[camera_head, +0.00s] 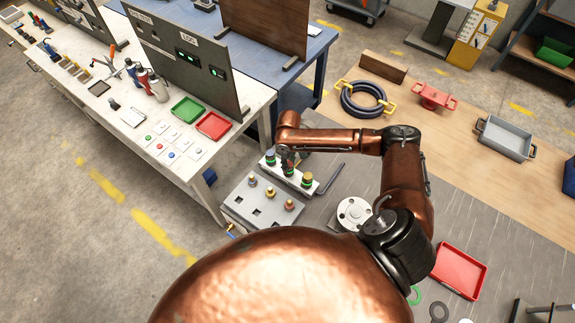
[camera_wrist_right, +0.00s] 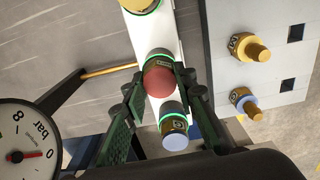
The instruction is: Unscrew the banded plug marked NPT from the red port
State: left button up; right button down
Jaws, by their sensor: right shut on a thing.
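A white manifold bar (camera_head: 313,187) carries three banded plugs in a row, with yellow, red and blue tops. The yellow-topped plug (camera_head: 307,180) and blue-topped plug (camera_head: 270,157) stand at its ends. My right gripper (camera_wrist_right: 158,82) has its fingers on either side of the red-topped plug (camera_wrist_right: 159,81) in the middle and is shut on it. The plug sits in its port, with a green ring showing. Its band lettering is too small to read. The blue-topped plug (camera_wrist_right: 174,137) is close beside the fingers. My left gripper is out of view.
A grey block (camera_head: 242,207) beside the bar holds brass fittings (camera_head: 270,192) and square holes. A pressure gauge (camera_wrist_right: 28,155) shows at the wrist view's lower left. A white flanged disc (camera_head: 352,213) and a red tray (camera_head: 460,270) lie to the right.

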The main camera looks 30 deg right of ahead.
jog(key=n, duration=0.1)
jog(key=n+p, duration=0.1)
jog(key=shift+r+n, duration=0.2)
jog(key=shift+n, duration=0.1)
jog(key=n+p, duration=0.1)
jog(key=n, duration=0.1)
jog(key=shift+n, duration=0.4)
jog(key=n+p, duration=0.1)
jog(key=n, duration=0.4)
jog(key=shift+f+n, duration=0.1)
jog(key=shift+n, duration=0.6)
jog(key=n+p, duration=0.1)
jog(key=n, duration=0.4)
jog(key=shift+n, duration=0.4)
jog(key=n, duration=0.6)
jog(key=shift+p, duration=0.35)
